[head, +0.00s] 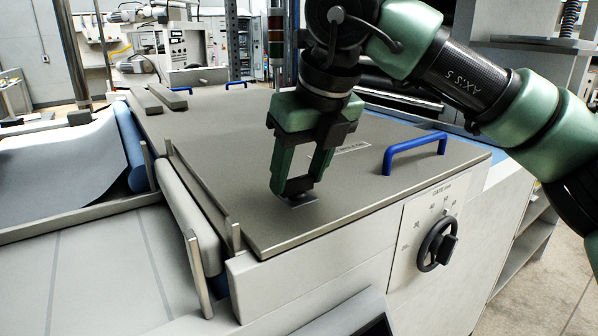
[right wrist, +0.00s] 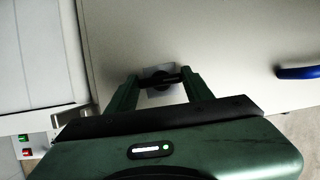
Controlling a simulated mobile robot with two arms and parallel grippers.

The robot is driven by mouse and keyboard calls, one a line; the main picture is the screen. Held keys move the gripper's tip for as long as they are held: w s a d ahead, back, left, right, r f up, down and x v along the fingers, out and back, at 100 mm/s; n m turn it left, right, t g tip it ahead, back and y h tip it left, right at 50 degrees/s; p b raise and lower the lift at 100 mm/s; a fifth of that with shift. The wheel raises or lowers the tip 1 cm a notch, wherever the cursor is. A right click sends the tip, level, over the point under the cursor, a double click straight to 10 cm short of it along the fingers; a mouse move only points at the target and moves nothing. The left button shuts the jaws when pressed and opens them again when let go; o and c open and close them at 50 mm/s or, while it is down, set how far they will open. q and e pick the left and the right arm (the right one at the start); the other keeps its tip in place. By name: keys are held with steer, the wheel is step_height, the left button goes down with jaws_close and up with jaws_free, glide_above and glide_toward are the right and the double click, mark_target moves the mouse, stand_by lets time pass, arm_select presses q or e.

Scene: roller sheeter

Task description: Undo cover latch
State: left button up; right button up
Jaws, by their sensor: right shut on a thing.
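The cover latch (right wrist: 160,79) is a small dark piece on a light square plate, set on the flat grey cover (head: 345,207). In the right wrist view the latch lies between the fingertips of my right gripper (right wrist: 162,80). In the head view my right gripper (head: 293,190) points down at the front left part of the cover and is shut on the latch. The fingers hide most of the latch there; only the edge of its plate (head: 303,203) shows. My left gripper is not in view.
A blue handle (head: 413,150) stands on the cover to the right of my right gripper. A dial with a black knob (head: 437,244) is on the front panel. Rollers (head: 187,215) and a conveyor bed (head: 90,275) lie to the left.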

steer(key=o, duration=1.4)
steer(key=v, duration=0.7)
steer(key=shift+s+d+r, duration=0.1)
steer(key=shift+s+r, duration=0.1)
steer(key=shift+r, duration=0.15)
